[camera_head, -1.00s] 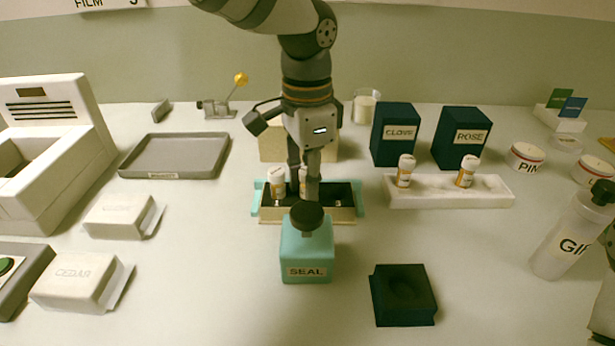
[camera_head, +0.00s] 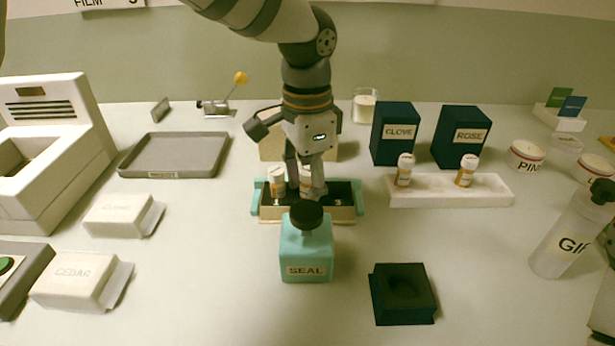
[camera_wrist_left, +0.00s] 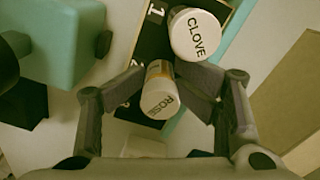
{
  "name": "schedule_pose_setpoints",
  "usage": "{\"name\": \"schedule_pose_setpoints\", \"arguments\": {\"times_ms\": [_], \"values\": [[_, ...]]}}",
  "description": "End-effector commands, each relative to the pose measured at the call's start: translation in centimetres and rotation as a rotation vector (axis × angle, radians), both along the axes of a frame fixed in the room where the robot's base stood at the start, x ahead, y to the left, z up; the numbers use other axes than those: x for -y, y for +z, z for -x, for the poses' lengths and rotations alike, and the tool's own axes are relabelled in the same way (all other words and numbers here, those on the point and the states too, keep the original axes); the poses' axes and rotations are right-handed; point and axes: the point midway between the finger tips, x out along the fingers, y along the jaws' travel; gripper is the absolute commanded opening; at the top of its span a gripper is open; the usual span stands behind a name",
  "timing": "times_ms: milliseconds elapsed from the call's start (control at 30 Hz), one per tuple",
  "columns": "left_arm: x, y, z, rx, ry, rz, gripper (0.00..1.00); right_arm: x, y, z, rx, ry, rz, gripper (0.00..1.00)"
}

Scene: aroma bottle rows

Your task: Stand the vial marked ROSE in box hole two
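The ROSE vial (camera_wrist_left: 160,100), with a white cap and amber body, stands in the teal-edged box (camera_head: 360,198), just right of the CLOVE vial (camera_head: 277,183) in the head view. My left gripper (camera_head: 306,190) reaches down over it. In the left wrist view its fingers (camera_wrist_left: 162,80) are spread on either side of the ROSE vial. The CLOVE vial also shows there (camera_wrist_left: 196,35), beside a printed 1. The ROSE vial's base and its hole's number are hidden. My right gripper is not in view.
A teal SEAL bottle (camera_head: 306,255) stands close in front of the box. A white rack (camera_head: 450,198) with two vials stands to the right, before dark CLOVE (camera_head: 396,135) and ROSE (camera_head: 462,138) boxes. A grey tray (camera_head: 175,155) lies left. A dark block (camera_head: 403,294) sits front right.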

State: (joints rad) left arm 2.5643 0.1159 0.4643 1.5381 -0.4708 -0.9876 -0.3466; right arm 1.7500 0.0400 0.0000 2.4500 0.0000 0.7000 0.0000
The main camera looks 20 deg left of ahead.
Motion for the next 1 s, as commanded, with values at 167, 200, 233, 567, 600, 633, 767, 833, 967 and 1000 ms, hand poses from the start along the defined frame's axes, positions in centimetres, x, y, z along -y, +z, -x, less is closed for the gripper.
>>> {"name": "schedule_pose_setpoints", "arguments": {"times_ms": [167, 200, 233, 567, 600, 633, 767, 833, 967, 1000], "values": [[0.0, 2.8, -0.1, -0.001, 0.002, 0.001, 0.4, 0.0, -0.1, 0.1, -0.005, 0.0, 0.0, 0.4], [0.0, 4.1, 0.0, 0.002, 0.002, 0.001, 0.4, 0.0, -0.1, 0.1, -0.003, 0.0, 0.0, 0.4], [0.0, 5.0, -0.1, 0.003, 0.002, 0.0, 0.4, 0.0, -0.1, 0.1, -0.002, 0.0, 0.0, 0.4], [0.0, 12.5, -0.1, 0.002, 0.001, 0.001, 0.4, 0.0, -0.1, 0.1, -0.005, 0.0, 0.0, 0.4], [0.0, 12.8, 0.0, 0.0, 0.001, 0.0, 0.4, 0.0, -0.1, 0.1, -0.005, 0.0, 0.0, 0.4], [0.0, 13.0, 0.0, 0.001, 0.001, 0.001, 0.4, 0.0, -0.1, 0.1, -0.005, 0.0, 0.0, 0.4], [0.0, 13.4, 0.0, 0.001, 0.0, 0.001, 0.4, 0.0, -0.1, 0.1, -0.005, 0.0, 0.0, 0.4], [0.0, 13.3, 0.0, 0.001, 0.0, 0.001, 0.4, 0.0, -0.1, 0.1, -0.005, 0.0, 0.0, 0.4], [0.0, 13.3, 0.0, 0.002, 0.0, 0.001, 0.4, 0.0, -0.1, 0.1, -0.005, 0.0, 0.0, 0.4], [0.0, 13.3, 0.0, 0.002, 0.0, 0.001, 0.4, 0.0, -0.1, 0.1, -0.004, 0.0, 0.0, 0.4]]}}
